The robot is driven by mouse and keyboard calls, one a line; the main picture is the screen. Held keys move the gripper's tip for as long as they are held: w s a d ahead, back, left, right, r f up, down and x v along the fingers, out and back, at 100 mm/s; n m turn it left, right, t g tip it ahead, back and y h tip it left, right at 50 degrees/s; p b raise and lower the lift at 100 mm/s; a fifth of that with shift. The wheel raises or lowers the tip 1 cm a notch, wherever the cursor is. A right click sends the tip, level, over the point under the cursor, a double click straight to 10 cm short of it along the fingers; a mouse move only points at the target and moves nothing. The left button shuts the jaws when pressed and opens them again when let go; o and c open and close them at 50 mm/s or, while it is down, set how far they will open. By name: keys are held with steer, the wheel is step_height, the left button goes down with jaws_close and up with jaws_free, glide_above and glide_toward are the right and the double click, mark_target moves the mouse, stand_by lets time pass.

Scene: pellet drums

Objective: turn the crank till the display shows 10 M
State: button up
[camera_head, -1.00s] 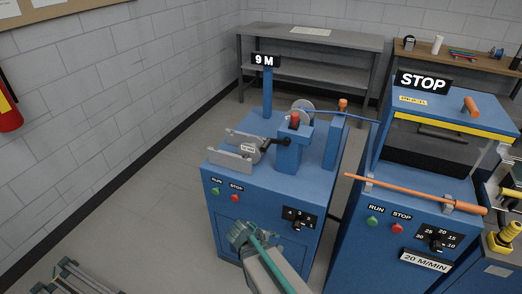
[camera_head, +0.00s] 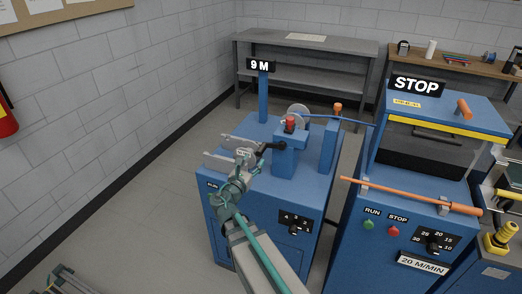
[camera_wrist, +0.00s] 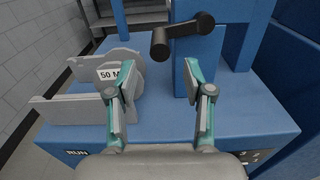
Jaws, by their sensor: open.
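The display (camera_head: 261,65) on a blue post reads 9 M. The black crank (camera_head: 273,146) sticks out from a blue block on top of the blue machine; it also shows in the wrist view (camera_wrist: 182,36), its knob at the left end of the arm. My gripper (camera_head: 242,168) is over the front of the machine top, short of the crank. In the wrist view my gripper (camera_wrist: 158,82) is open and empty, its two fingers apart, with the crank knob beyond and between the fingertips, apart from them.
A grey coil holder with a spool labelled 50 M (camera_wrist: 118,72) stands just left of my fingers. A red knob (camera_head: 290,123) tops the crank block. A second blue machine with a STOP sign (camera_head: 417,84) and an orange rod (camera_head: 410,196) stands at right.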

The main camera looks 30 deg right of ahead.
mark_target(261, 150)
steer(key=p+x, duration=0.2)
steer(key=x, duration=0.6)
steer(key=shift+w+d, duration=0.2)
jaws_close()
